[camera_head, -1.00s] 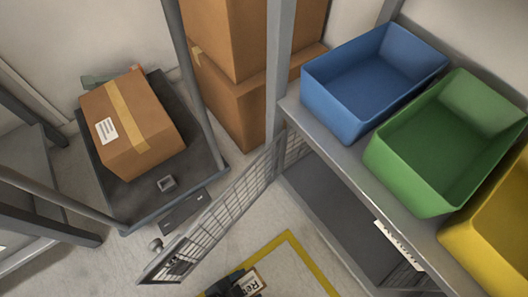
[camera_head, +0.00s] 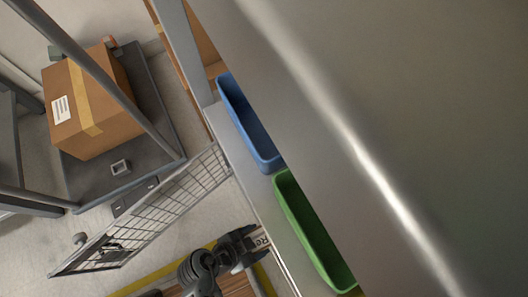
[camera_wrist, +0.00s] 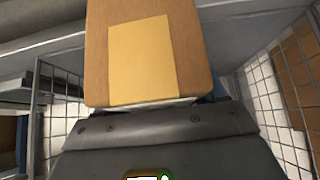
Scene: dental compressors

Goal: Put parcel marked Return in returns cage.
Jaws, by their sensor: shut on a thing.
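A brown parcel (camera_wrist: 195,55) with a plain tan patch fills the upper middle of the wrist view, against my gripper (camera_wrist: 160,110). The mesh door (camera_head: 165,205) of the cage under the bin shelf stands swung open, left of my gripper. Mesh also shows at both sides in the wrist view (camera_wrist: 280,95). The cage's inside is hidden in the head view.
A blue bin (camera_head: 250,125) and a green bin (camera_head: 312,235) stand on the shelf above, partly covered by a large grey surface close to the camera. A cart (camera_head: 95,180) carrying a taped carton (camera_head: 92,105) stands at left. Yellow floor tape (camera_head: 130,288) runs below the door.

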